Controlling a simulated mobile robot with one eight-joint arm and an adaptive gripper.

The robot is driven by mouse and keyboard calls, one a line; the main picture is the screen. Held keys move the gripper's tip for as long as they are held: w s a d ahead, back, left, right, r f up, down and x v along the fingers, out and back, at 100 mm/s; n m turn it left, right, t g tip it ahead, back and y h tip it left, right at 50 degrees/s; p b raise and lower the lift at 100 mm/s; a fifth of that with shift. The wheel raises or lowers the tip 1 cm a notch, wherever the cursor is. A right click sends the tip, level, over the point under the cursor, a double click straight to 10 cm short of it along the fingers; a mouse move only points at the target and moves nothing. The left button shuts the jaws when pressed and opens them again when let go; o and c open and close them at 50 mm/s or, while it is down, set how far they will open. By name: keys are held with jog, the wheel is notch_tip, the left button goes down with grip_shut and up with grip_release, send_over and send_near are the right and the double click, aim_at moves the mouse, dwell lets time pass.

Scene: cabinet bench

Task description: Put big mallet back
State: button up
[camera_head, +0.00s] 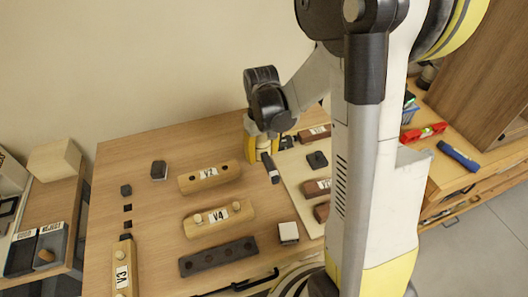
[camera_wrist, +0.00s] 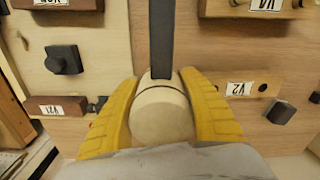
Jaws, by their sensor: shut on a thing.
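My gripper (camera_head: 259,148) is low over the far side of the wooden bench, at the left edge of the pale board. In the wrist view, its yellow fingers (camera_wrist: 160,85) are shut on the pale round head of the mallet (camera_wrist: 161,115). The mallet's dark handle (camera_wrist: 161,38) extends away from the fingers, toward the top of that view. In the head view the dark handle (camera_head: 270,168) shows just below the gripper, while the head is mostly hidden. I cannot tell whether the mallet touches the bench.
Wooden blocks V2 (camera_head: 209,176) and V4 (camera_head: 218,218) lie left of the board. A dark strip with holes (camera_head: 218,256) is nearer. Brown blocks, including V21 (camera_wrist: 58,106), sit on the board (camera_head: 291,172). Labelled bins (camera_head: 50,247) stand far left. Bare bench (camera_head: 160,215) lies left of V4.

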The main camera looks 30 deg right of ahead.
jog(key=shift+a+f+b, duration=0.2)
jog(key=shift+f+b, duration=0.4)
jog(key=shift+f, duration=0.25)
jog(key=b, duration=0.3)
send_over(261, 178)
jog(key=shift+f, duration=2.2)
jog(key=shift+f+b, duration=1.9)
jog(key=shift+b, duration=0.35)
dwell(0.3)
jog(key=o, duration=1.5)
jog(key=shift+c, duration=0.2)
jog(key=shift+o, duration=0.9)
jog(key=shift+d+r+p, duration=0.1)
jog(key=shift+r+p, duration=2.5)
jog(key=shift+r, duration=0.95)
